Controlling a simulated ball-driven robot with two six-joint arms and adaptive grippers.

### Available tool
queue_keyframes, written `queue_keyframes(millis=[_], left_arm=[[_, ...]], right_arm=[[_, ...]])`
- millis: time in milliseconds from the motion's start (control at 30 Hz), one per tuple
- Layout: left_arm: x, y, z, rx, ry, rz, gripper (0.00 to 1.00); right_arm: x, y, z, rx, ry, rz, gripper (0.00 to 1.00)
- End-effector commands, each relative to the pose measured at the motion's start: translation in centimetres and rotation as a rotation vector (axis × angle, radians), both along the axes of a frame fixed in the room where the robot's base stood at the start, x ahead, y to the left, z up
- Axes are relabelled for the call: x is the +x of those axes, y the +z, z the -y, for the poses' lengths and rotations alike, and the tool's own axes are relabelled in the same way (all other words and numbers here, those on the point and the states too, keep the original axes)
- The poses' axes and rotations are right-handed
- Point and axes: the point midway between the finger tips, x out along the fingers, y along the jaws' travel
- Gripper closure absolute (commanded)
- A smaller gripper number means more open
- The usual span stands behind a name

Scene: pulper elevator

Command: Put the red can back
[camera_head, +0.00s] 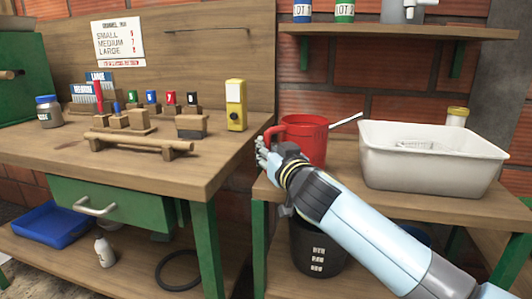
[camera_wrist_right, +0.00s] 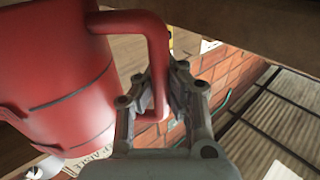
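The red can (camera_head: 305,138), a mug-like vessel with a side handle, stands upright at the left end of the right-hand bench, beside the white basin. I cannot tell whether its base touches the bench. My right gripper (camera_head: 268,150) is at the can's handle, on its left side. In the right wrist view the red can (camera_wrist_right: 60,70) fills the left, and the fingers of my right gripper (camera_wrist_right: 165,75) close around the handle (camera_wrist_right: 158,45) from both sides. The lower part of the can is partly hidden by my gripper in the head view. My left gripper is not in view.
A white basin (camera_head: 430,170) stands right of the can. A grey rod (camera_head: 346,119) sticks out beside the can. The left bench holds a yellow device (camera_head: 236,106) and several small wooden blocks. A shelf (camera_head: 400,31) hangs above; a black bucket (camera_head: 318,250) stands below.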

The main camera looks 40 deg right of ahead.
Motion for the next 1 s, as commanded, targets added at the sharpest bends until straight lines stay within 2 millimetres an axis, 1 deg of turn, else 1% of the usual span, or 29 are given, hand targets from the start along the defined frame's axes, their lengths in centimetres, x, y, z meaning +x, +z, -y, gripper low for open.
queue_keyframes(millis=[100, 267, 367, 500, 767, 867, 967, 1000], left_arm=[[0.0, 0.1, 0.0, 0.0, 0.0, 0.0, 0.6], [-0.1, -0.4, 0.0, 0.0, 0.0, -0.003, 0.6], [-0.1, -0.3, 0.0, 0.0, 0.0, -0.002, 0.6], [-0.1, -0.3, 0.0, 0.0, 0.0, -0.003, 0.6], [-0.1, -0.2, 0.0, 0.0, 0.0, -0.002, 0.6], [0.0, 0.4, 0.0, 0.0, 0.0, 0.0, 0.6], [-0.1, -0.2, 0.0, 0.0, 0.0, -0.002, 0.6], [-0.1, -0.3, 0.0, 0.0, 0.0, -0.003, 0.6]], right_arm=[[0.0, 0.2, 0.0, 0.0, 0.0, 0.002, 1.0], [0.0, -0.3, 0.0, 0.0, 0.0, 0.002, 1.0], [0.0, -0.1, 0.0, 0.001, 0.0, 0.001, 0.9], [0.0, -0.1, 0.0, 0.0, 0.0, 0.001, 0.71], [0.0, -0.1, 0.0, 0.0, 0.0, 0.001, 0.71], [0.0, 0.5, 0.0, 0.0, 0.0, 0.001, 0.71], [-1.6, -0.1, -0.3, -0.001, 0.0, -0.001, 0.71], [-2.5, -0.2, -0.5, -0.002, 0.001, -0.002, 0.71]])
